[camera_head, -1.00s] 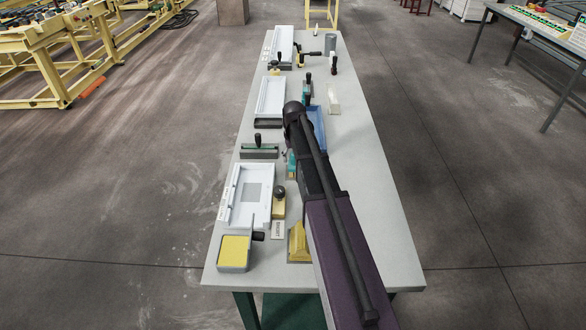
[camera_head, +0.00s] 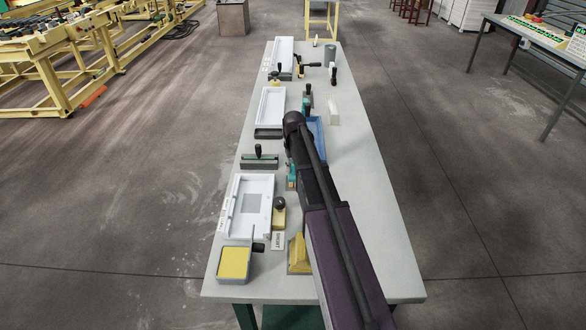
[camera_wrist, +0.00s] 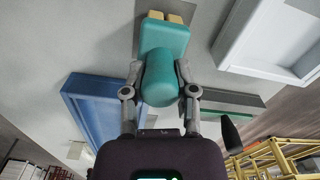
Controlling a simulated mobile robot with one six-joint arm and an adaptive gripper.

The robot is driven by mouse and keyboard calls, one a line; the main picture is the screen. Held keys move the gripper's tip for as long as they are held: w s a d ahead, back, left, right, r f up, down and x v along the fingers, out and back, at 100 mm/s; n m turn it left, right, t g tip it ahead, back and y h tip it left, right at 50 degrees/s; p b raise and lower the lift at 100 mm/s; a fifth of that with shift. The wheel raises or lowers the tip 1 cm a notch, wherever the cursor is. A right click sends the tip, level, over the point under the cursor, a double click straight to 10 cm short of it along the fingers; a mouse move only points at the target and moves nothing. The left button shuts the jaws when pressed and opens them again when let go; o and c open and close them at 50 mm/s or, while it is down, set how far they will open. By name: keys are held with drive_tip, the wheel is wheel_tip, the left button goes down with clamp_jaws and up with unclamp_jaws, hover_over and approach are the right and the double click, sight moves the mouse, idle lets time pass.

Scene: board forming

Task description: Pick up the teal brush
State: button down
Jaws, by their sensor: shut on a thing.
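The teal brush (camera_wrist: 160,78) is in the middle of the wrist view, with a rounded teal handle, a teal block and pale bristle tufts at its far end. My gripper (camera_wrist: 160,67) has a finger on each side of the handle and is shut on it. In the head view a small part of the teal brush (camera_head: 291,178) shows left of my dark arm, which hides the rest and most of the gripper. I cannot tell whether the bristles touch the table.
The blue tray (camera_wrist: 92,108) lies left of the brush in the wrist view, and a white tray (camera_wrist: 231,38) lies to the right. In the head view a green-and-grey tool (camera_head: 259,163), a yellow pad box (camera_head: 234,263) and a yellow block (camera_head: 298,266) stand nearby. The table's right side (camera_head: 365,190) is mostly clear.

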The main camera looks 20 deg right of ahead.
drive_tip(key=shift+r+p, duration=1.3)
drive_tip(key=shift+r, duration=0.2)
drive_tip(key=s+r+p, duration=0.1)
drive_tip(key=s, duration=1.5)
drive_tip(key=shift+r, duration=0.2)
drive_tip(key=c, duration=1.2)
unclamp_jaws()
clamp_jaws()
drive_tip(key=shift+s, duration=0.25)
